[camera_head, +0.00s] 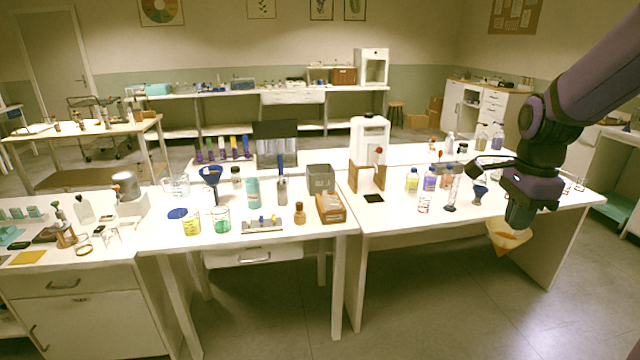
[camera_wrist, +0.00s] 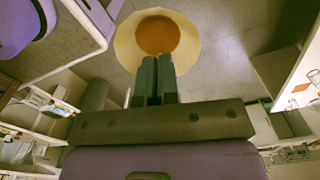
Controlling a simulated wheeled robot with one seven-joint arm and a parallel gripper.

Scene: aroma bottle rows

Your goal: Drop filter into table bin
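A cream, cone-shaped paper filter (camera_head: 508,238) with an orange-brown middle hangs from my gripper (camera_head: 517,216), beyond the front edge of the right table, over the floor. In the wrist view the filter (camera_wrist: 126,43) shows as a pale disc with an orange-brown centre. My gripper's fingers (camera_wrist: 157,62) are close together at the filter's near rim, shut on it. A grey open-topped box (camera_head: 320,178), which looks like the table bin, stands on the white table left of the gap between tables. Its inside is not clearly visible.
A brown box (camera_head: 330,208) stands in front of the grey box. A wooden stand (camera_head: 367,178), bottles (camera_head: 430,180), a tall cylinder (camera_head: 453,190) and a blue funnel (camera_head: 480,193) stand between the grey box and my gripper. The floor in front is clear.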

